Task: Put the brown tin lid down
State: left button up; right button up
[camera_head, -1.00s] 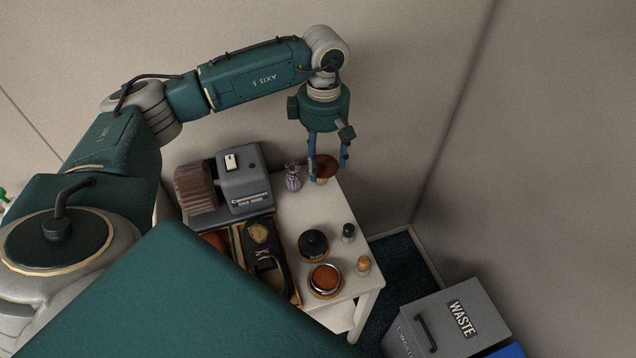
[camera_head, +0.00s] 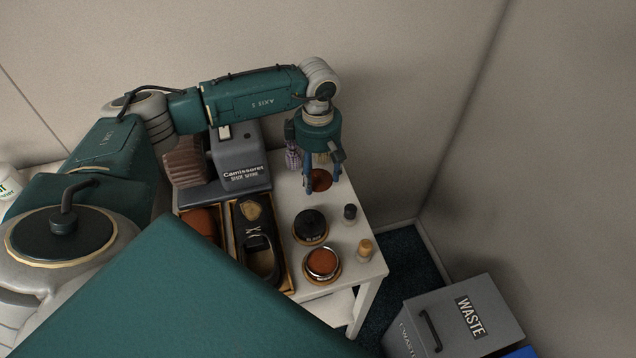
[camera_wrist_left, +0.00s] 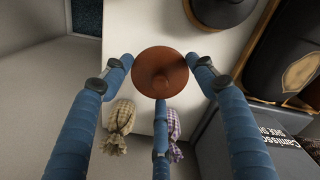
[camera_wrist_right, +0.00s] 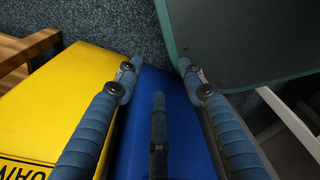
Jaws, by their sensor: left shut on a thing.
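The brown tin lid (camera_head: 320,180) is round, with a raised middle. It is between the fingers of my left gripper (camera_head: 321,188), over the back end of the white table (camera_head: 352,272). In the left wrist view the lid (camera_wrist_left: 160,75) is held by the gripper's fingers, low over the white top. I cannot tell if it touches the table. My right gripper (camera_wrist_right: 156,72) is open with nothing between its fingers, over a blue and yellow surface, and does not show in the head view.
A black tin (camera_head: 310,226), an open tin of brown polish (camera_head: 322,263) and two small bottles stand nearer on the table. A grey shine machine (camera_head: 240,160) and a wooden tray (camera_head: 285,275) are left. A waste bin (camera_head: 455,310) stands right.

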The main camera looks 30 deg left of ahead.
aim_at(318, 177)
pick_arm(q)
notch_tip(318, 177, down, 4)
jog(key=shift+s+b, duration=0.1)
jog(key=shift+b, duration=1.05)
jog(key=shift+f, duration=0.1)
pick_arm(e)
jog(key=shift+s+d+f, duration=0.15)
jog(key=shift+s+f, duration=0.8)
jog(key=shift+f, duration=0.3)
jog(key=shift+f, duration=0.1)
